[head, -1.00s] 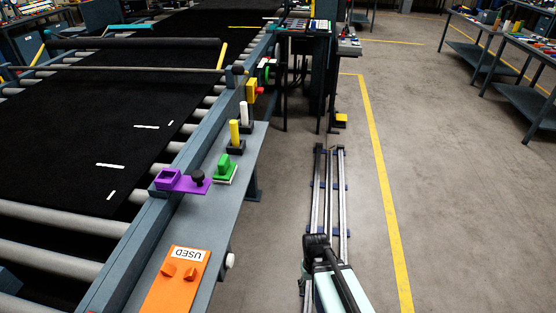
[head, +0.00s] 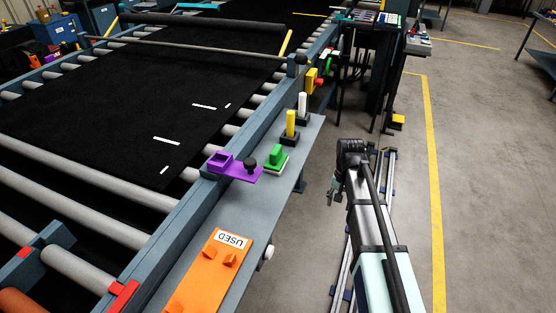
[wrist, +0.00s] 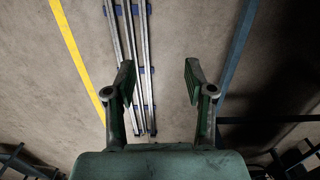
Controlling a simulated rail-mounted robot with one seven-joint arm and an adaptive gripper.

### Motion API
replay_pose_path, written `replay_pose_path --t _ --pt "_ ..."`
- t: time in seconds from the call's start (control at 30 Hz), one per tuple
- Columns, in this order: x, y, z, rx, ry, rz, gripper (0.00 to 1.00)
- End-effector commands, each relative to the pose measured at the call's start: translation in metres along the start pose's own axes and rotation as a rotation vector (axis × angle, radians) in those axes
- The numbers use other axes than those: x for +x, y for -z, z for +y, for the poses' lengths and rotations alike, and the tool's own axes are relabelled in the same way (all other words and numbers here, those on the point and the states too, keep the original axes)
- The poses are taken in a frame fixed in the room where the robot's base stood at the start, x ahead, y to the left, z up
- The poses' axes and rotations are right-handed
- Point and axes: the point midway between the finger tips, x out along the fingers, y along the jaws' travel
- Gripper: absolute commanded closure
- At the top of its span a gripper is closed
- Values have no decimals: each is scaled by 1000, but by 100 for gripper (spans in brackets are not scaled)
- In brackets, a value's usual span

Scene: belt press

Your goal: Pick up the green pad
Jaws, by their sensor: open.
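The green pad (head: 276,157) sits on a pale base on the grey side shelf of the belt press, in the head view. It stands between a purple holder with a black knob (head: 234,167) and a yellow stick in a dark block (head: 291,127). My gripper (head: 336,190) hangs over the floor to the right of the shelf, apart from the pad. In the wrist view my gripper (wrist: 158,85) is open and empty, with floor and rails behind its fingers. The pad does not show in the wrist view.
An orange plate marked USED (head: 212,275) lies nearer on the shelf (head: 262,205). A white stick (head: 303,104) stands beyond the yellow one. The black belt (head: 130,90) and rollers fill the left. Floor to the right is largely clear.

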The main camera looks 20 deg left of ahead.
Motion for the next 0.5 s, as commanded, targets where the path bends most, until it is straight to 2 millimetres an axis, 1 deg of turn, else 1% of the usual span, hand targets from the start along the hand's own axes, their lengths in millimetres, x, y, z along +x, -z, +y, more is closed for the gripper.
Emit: replay_pose_path --t 0.03,0.07,0.1,0.17,0.2,0.27,0.3,0.37,0.4,0.5 --pt "-29 16 -26 -4 2 10 46" --pt "-44 20 -39 -3 3 12 46" --pt "-65 24 -55 -1 3 15 46" --pt "-98 28 -80 2 4 19 46" --pt "-121 30 -97 3 5 21 46" --pt "-155 30 -122 5 6 25 46" --pt "-178 28 -138 8 7 27 46" --pt "-211 25 -159 11 8 29 46" --pt "-231 21 -172 13 9 31 46" --pt "-275 11 -197 17 11 34 46"
